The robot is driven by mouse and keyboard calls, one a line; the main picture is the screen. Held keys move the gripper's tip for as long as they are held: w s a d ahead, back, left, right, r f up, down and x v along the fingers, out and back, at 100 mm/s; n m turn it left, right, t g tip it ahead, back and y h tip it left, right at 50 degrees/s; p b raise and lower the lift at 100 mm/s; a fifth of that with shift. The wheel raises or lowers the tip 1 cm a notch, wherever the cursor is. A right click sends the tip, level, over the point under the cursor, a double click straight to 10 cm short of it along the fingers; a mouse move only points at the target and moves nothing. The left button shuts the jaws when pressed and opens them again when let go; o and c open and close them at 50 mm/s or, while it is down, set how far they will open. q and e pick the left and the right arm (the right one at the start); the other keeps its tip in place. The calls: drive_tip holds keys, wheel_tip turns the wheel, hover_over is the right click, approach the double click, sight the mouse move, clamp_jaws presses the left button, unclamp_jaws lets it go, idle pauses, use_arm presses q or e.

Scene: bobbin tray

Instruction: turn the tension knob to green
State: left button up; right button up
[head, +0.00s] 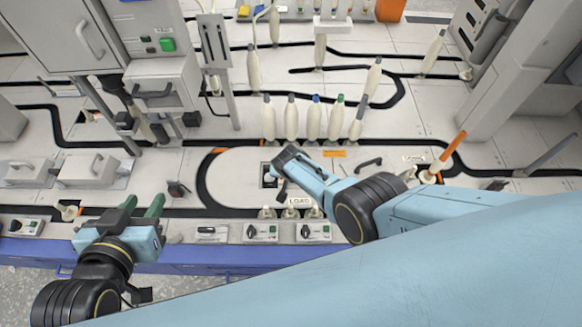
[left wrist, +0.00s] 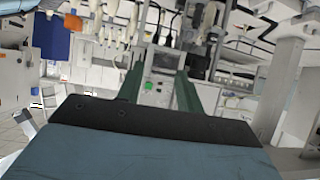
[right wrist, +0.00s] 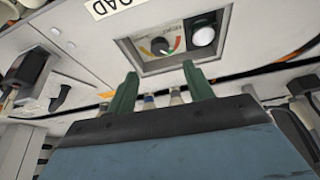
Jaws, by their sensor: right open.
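The tension knob (right wrist: 159,46) is a small dark dial with a pale pointer on a light plate in the right wrist view. A coloured scale lies beside it. I cannot tell for sure which colour the pointer marks. The plate sits in a recess (right wrist: 137,58) beside a round pale lamp or button (right wrist: 203,37). My right gripper (right wrist: 160,82) is open and empty, its green fingers apart and pointing towards the recess, with no contact visible. In the head view the right arm covers most of the recess. My left gripper (head: 142,205) is open and empty, away at the left.
Several white bobbins (head: 313,119) stand behind the recess. A LOAD label (head: 300,201) and small control boxes (head: 260,232) lie along the front edge. A grey cabinet with a green button (head: 167,45) stands at the back left.

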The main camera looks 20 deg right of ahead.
use_arm(q)
drive_tip(key=s+a+f+g+y+p, duration=0.2)
drive_tip(key=s+a+f+g+p, duration=0.2)
drive_tip(key=s+f+g, duration=0.4)
wheel_tip(320, 180, down, 3)
drive_tip(key=shift+s+a+r+n+g+y, duration=0.2)
drive_tip(key=shift+s+a+n+g+y, duration=0.15)
drive_tip(key=shift+s+a, duration=0.65)
use_arm(e)
drive_tip(key=v, duration=0.4)
drive_tip(key=shift+r, duration=0.2)
use_arm(q)
drive_tip(key=shift+s+d+r, duration=0.1)
drive_tip(key=shift+d, duration=0.1)
use_arm(e)
drive_tip(key=shift+s+f, duration=0.1)
